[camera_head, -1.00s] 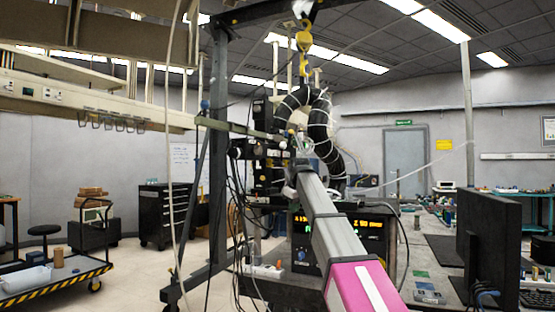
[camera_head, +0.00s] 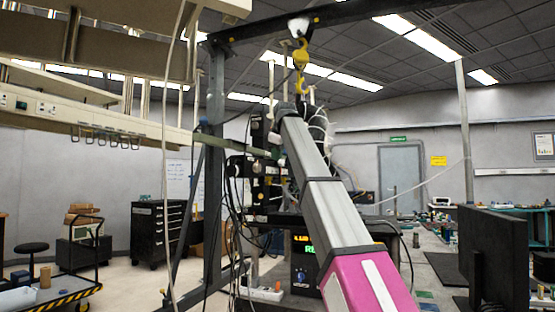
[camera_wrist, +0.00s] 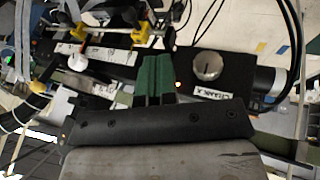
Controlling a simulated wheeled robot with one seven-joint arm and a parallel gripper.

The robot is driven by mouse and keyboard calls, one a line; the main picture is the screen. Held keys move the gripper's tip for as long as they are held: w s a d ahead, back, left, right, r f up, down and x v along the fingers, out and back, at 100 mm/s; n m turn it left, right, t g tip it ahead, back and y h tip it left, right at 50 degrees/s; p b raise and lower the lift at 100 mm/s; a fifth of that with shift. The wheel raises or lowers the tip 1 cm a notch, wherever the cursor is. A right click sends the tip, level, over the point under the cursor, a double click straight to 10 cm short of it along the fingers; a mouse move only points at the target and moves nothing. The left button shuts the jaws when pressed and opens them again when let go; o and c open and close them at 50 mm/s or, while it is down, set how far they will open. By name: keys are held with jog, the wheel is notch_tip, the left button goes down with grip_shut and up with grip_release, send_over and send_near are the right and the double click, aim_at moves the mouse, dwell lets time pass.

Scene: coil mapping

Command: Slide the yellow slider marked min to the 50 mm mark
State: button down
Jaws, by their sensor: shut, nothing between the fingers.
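Two yellow sliders, one at left (camera_wrist: 78,33) and one at right (camera_wrist: 141,34), sit on a dark rail in the wrist view. I cannot read which is marked min. A white scale strip (camera_wrist: 95,55) runs along the rail below them; its marks are too small to read. My gripper (camera_wrist: 157,62) shows as two green fingers, shut together and empty. In that picture its tips are just below and right of the right slider; contact cannot be told. In the head view my arm hides the gripper, and no slider can be made out.
A black box with a silver knob (camera_wrist: 208,66) stands right of my fingers. A white round knob (camera_wrist: 77,62) is left. Cables hang on both sides. In the head view, a yellow crane hook (camera_head: 300,57) hangs above and a monitor (camera_head: 492,255) stands at right.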

aim_at(273, 181)
jog(key=w+f, duration=0.7)
jog(key=shift+w+f, duration=0.2)
jog(key=shift+f, duration=0.2)
jog(key=w, duration=0.1)
jog(key=w+d, duration=0.1)
jog(key=w, duration=0.2)
jog(key=shift+w+d, duration=0.3)
